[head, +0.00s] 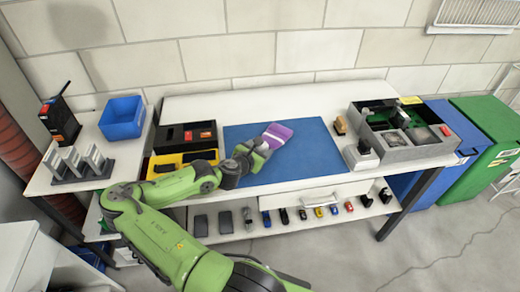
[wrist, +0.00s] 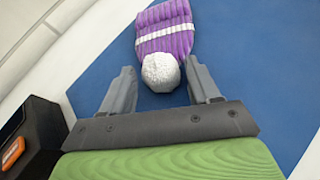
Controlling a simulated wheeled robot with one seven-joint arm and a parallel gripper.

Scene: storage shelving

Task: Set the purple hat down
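The purple hat (head: 277,133), with a white stripe and a white pompom, is over the blue mat (head: 310,158) on the workbench and appears to lie on it. In the wrist view the hat (wrist: 166,35) is just ahead of my gripper (wrist: 160,68), its pompom between the two fingertips. The fingers stand apart, with a visible gap on each side of the pompom. In the head view my gripper (head: 262,147) is at the hat's lower left end, low over the mat; exact contact there is too small to tell.
A black and yellow organizer (head: 182,158) is left of the mat, close to my wrist. A blue bin (head: 122,117) stands farther left. A grey box (head: 400,142) and a small scale-like item (head: 361,155) stand right. The mat's right part is clear.

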